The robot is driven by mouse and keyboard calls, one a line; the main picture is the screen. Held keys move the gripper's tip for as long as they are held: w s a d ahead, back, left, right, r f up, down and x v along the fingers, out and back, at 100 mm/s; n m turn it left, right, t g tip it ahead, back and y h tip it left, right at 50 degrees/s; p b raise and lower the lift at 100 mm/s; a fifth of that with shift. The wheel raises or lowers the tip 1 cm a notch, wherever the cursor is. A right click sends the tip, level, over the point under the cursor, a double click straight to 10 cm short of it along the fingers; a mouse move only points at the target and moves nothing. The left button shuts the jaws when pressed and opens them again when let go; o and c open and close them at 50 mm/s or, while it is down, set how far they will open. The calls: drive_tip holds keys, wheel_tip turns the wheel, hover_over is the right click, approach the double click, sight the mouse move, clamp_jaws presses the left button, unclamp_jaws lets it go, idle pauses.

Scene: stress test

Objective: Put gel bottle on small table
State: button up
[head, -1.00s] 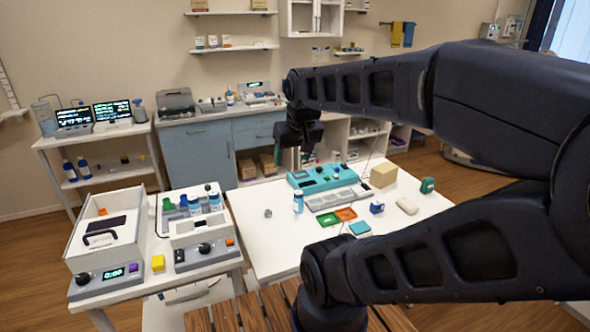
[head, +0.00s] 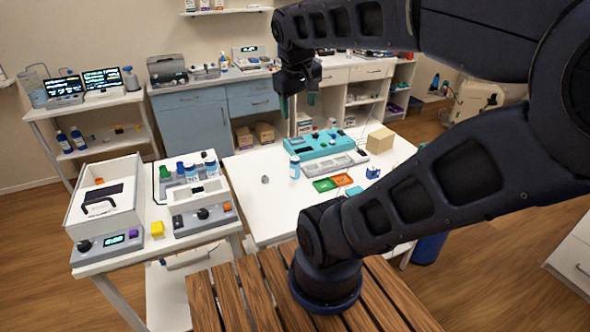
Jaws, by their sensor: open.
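A small bottle with a blue cap and pale label (head: 295,167) stands upright on the white middle table (head: 262,212). Several more small bottles (head: 191,173) with blue and green caps stand in a holder on the white left table (head: 150,258). No label is readable, so I cannot tell which is the gel bottle, or which table is the small one. My gripper (head: 298,104) is open and empty, fingers pointing down. In the picture it is above the middle table's far edge, apart from the bottle.
A teal device (head: 319,144), a grey tray (head: 335,163), green and orange trays (head: 325,184) and a tan box (head: 380,139) crowd the middle table's right side. Its left front is mostly clear. Blue bottles (head: 78,138) stand on the far-left shelf. My arm hides the table's right end.

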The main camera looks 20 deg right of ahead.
drive_tip(key=w+d+f+n+g+h, duration=0.1)
drive_tip(key=w+d+f+n+h, duration=0.1)
drive_tip(key=w+d+n+h, duration=0.3)
wheel_tip(320, 180, up, 4)
drive_tip(key=n+t+h, duration=0.7)
drive_tip(key=n+h, duration=0.1)
drive_tip(key=n, duration=0.9)
hover_over(291, 167)
drive_tip(key=v, duration=0.4)
wheel_tip(291, 167, down, 41)
drive_tip(key=shift+d, duration=0.15)
drive_tip(key=shift+w+d+f, duration=0.1)
drive_tip(key=shift+w+d, duration=0.15)
drive_tip(key=shift+d, duration=0.15)
drive_tip(key=shift+x, duration=3.3)
drive_tip(key=shift+s+d+r, duration=0.1)
drive_tip(key=shift+s+r, duration=0.1)
drive_tip(key=shift+r, duration=0.05)
drive_tip(key=shift+c, duration=0.3)
